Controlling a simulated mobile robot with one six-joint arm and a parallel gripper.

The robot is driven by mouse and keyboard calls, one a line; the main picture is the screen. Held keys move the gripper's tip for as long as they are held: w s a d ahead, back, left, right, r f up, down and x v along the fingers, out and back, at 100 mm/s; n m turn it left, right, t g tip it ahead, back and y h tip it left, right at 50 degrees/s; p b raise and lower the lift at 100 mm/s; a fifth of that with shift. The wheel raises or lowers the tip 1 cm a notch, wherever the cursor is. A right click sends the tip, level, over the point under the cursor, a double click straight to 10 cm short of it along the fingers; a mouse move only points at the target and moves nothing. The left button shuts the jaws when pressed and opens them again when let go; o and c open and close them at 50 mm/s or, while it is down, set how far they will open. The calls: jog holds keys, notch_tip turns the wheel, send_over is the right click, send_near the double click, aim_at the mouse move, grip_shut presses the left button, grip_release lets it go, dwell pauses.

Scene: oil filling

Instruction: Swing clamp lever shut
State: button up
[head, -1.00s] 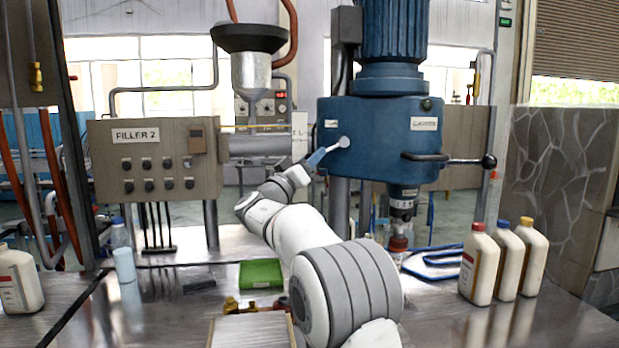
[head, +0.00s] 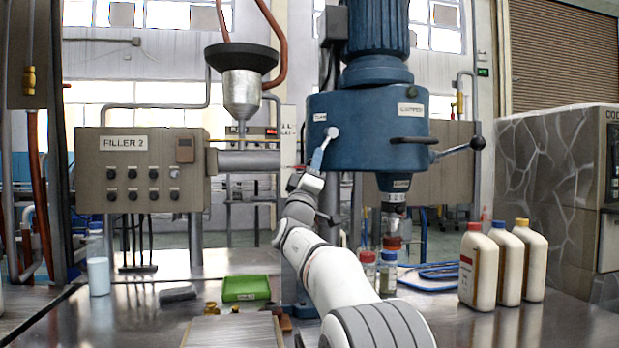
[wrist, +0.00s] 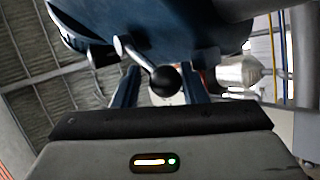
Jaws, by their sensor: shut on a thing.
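The clamp lever (head: 327,143) is a short pale rod on the left front of the blue capper head (head: 355,150). In the head view it slants steeply down and left from its round pale pivot (head: 332,132). In the wrist view the lever's rod (wrist: 138,56) ends in a black ball knob (wrist: 165,80). My gripper (head: 318,160) is at the lever's lower end, with its blue fingers pointing up. In the wrist view my gripper (wrist: 160,78) has one finger on each side of the knob. In the head view the fingers hide the knob.
Another lever with a black ball (head: 477,143) sticks out right of the head. Below stand small jars (head: 388,270), a green tray (head: 246,288) and several brass fittings. Three cream bottles (head: 505,265) stand at the right. The filler panel (head: 140,170) is at the left.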

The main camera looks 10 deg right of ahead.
jog(key=shift+d+n+t+y+b, duration=0.3)
jog(key=shift+n+t+y+b, duration=0.25)
jog(key=shift+n, duration=0.25)
jog(key=o, duration=0.4)
jog(key=shift+c, duration=0.2)
jog(key=shift+f, duration=0.15)
jog(key=v, duration=0.7)
jog(key=shift+s+f, duration=0.25)
jog(key=shift+a, duration=0.1)
